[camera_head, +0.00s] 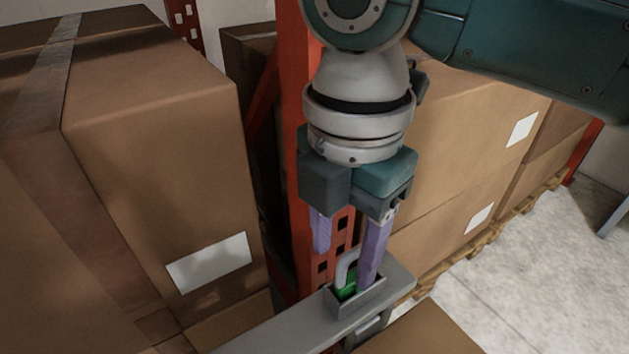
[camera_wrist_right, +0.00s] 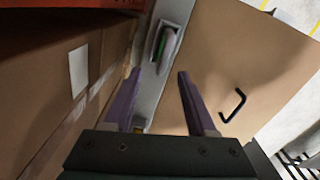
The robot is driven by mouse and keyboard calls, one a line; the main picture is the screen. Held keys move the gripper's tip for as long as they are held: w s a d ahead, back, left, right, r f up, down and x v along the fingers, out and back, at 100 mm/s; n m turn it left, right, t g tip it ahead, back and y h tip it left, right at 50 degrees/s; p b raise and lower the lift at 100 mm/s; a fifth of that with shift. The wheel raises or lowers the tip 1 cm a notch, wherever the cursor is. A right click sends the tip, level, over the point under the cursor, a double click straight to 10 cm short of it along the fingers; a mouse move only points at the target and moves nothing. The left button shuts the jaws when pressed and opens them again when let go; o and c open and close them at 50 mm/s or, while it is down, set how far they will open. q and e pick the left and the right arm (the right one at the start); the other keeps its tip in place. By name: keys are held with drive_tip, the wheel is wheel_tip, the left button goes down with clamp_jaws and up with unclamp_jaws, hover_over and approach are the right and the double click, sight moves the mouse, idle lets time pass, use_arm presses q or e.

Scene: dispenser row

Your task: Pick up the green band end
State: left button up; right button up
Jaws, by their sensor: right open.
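The green band end (camera_head: 347,292) shows as a small green patch inside a grey dispenser slot (camera_head: 372,303), beside a pale grey loop. It also shows as a thin green strip in the right wrist view, in the slot ahead of the fingers. Most of it is hidden by the slot walls and the loop. My right gripper (camera_head: 344,268) points down over the dispenser, its two purple fingers apart with nothing between them. In the head view one finger overlaps the slot; I cannot tell if it touches. In the wrist view the open fingers (camera_wrist_right: 158,74) point toward the slot. My left gripper is out of view.
The slot sits on a grey rail (camera_head: 290,333). An orange perforated post (camera_head: 298,150) stands close behind the gripper. A large cardboard box (camera_head: 160,150) is at left, and more boxes (camera_head: 450,150) stack on pallets at right. Pale floor (camera_head: 540,270) is clear at right.

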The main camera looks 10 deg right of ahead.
sight(345, 284)
wheel_tip(345, 284, down, 4)
drive_tip(key=shift+f+b, duration=0.1)
drive_tip(key=shift+b, duration=0.25)
clamp_jaws()
idle(0.5)
